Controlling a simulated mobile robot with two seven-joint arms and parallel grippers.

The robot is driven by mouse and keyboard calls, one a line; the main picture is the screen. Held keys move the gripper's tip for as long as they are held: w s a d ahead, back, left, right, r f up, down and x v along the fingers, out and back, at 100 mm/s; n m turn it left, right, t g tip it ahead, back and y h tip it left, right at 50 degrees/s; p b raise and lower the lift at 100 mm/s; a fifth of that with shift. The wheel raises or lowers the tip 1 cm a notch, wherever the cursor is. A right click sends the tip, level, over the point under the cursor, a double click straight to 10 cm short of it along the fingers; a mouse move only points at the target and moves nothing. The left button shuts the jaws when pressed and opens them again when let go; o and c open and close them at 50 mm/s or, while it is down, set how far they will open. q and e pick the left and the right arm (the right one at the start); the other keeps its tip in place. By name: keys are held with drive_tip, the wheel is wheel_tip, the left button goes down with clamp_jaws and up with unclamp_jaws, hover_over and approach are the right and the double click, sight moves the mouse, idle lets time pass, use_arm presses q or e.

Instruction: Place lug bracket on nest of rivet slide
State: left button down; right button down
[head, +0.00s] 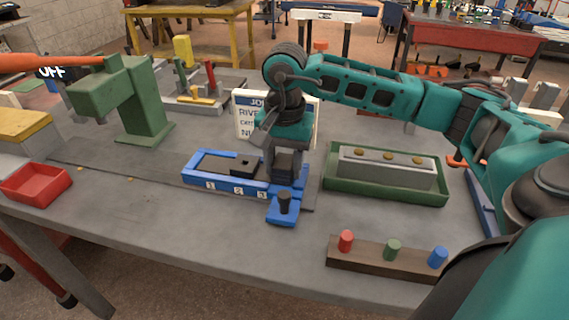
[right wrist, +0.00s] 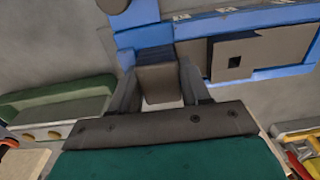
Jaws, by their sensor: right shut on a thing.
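The blue rivet slide (head: 215,187), marked 1, 2 and 3, lies on the bench in the head view. A dark block with a square hole (head: 244,166) sits on it; it also shows in the right wrist view (right wrist: 262,52). My right gripper (head: 284,172) points down at the slide's right end. It is shut on a grey-brown piece (right wrist: 160,84), probably the lug bracket, whose shape is mostly hidden by the fingers. Whether the piece touches the slide I cannot tell. The nest is not clearly visible beneath the gripper. My left gripper is not in view.
A blue base with a black knob (head: 284,204) stands at the slide's front right. A green tray (head: 388,188) lies to the right, and a brown rack with coloured pegs (head: 372,261) in front. A green press (head: 138,105) and red bin (head: 35,184) stand left. The front middle is clear.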

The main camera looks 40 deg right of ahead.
drive_tip(key=c, duration=1)
unclamp_jaws()
drive_tip(key=shift+s+f, duration=0.2)
drive_tip(key=shift+f, duration=0.4)
drive_tip(key=o, duration=0.5)
drive_tip(key=shift+a, duration=0.1)
drive_tip(key=shift+r+p, duration=0.3)
drive_tip(key=shift+p, duration=0.05)
drive_tip(key=r, duration=0.6)
drive_tip(key=r+p, duration=0.1)
drive_tip(key=r, duration=0.6)
drive_tip(key=shift+w, duration=0.2)
drive_tip(key=shift+f, duration=0.1)
